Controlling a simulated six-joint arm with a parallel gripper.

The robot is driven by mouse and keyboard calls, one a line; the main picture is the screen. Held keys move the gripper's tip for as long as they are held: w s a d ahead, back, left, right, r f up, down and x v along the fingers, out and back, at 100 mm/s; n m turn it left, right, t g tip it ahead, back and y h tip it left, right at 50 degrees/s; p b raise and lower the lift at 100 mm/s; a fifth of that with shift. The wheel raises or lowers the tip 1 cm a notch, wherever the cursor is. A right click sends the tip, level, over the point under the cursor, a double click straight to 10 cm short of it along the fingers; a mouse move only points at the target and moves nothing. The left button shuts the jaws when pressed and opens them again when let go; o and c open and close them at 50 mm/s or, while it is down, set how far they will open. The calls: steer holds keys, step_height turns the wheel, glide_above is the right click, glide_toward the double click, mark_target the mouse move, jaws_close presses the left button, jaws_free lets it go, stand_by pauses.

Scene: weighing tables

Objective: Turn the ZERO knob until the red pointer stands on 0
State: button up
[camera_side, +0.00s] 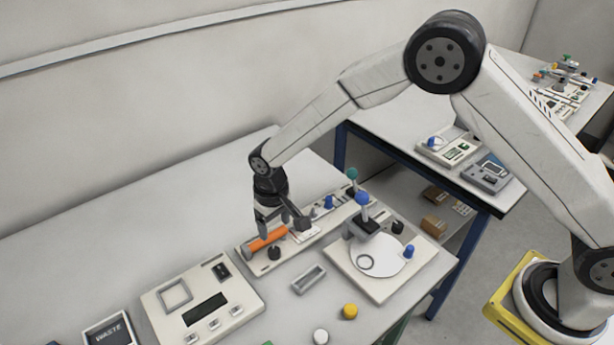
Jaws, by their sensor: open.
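My gripper (282,222) points down, open, over a long pale panel (320,232) near the middle of the table. An orange cylinder (267,239) lies just below its left finger; I cannot tell whether they touch. A black knob (274,252) stands in front of the cylinder, and a blue knob (328,202) stands farther back on the panel. Another black knob (397,227) and a blue peg (409,251) are by a pale device with a white disc (385,265). No label reading ZERO is legible.
A blue-topped post (362,200) and a teal-topped lever (352,174) stand upright right of my gripper. A grey tray (308,279), a scale with a dark display (205,309) and a WASTE box (109,331) are in front. The table's back left is clear.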

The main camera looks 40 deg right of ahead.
mark_target(274, 250)
steer(key=shift+w+a+f, duration=0.1)
steer(key=shift+a+f, duration=0.2)
steer(key=shift+a, duration=0.05)
steer(key=shift+f, duration=0.15)
steer(key=shift+f, duration=3.75)
jaws_close()
